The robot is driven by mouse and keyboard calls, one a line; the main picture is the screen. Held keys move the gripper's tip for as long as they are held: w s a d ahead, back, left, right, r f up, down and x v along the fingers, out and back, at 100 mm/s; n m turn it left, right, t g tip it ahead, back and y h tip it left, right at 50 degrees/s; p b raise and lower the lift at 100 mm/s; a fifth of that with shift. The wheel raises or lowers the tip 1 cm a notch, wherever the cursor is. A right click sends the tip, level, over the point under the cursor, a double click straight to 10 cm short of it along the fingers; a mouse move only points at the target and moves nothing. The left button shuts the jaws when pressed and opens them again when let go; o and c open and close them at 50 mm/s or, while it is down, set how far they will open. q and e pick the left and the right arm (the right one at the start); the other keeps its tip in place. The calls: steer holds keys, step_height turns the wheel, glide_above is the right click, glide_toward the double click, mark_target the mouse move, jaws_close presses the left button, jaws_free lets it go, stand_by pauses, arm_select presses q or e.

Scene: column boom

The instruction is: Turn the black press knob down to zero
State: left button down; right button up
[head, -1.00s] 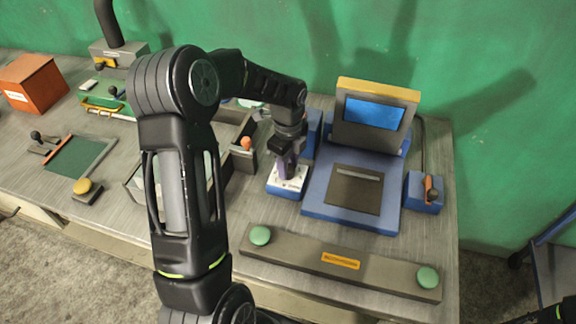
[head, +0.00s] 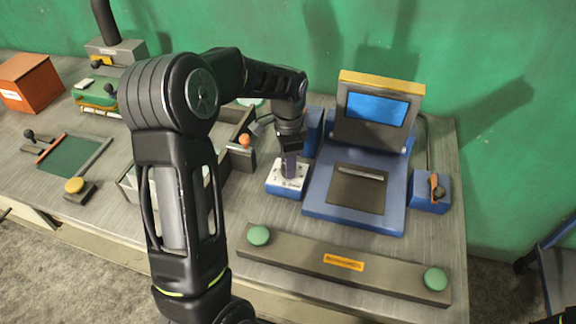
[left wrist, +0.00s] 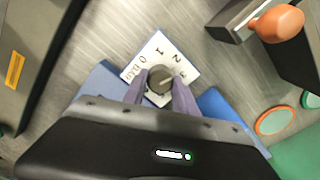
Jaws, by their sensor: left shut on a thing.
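The black press knob (left wrist: 160,79) is round and sits on a white dial plate (left wrist: 152,52) with printed figures, among them 0, 1 and 2. A light pointer mark on the knob slants toward the upper right in the left wrist view, away from the 0. My right gripper is not in view.
The blue press (head: 315,190) with a screen (head: 377,107) stands just right of the dial box. An orange-knobbed lever (head: 245,140) is close on the left. A bar with two green buttons (head: 345,262) lies in front. A blue switch box (head: 428,192) stands far right.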

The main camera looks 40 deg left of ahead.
arm_select(q)
steer(key=n+b, duration=0.1)
steer(key=n, duration=0.3)
steer(key=shift+n, duration=0.3)
steer(key=n+b, duration=0.1)
steer(key=n, duration=0.9)
steer(key=shift+n, duration=0.4)
steer(key=n, duration=0.5)
steer(key=shift+n, duration=0.3)
steer(key=c, duration=1)
jaws_free()
steer(key=shift+o, duration=0.2)
steer(key=shift+r, duration=0.1)
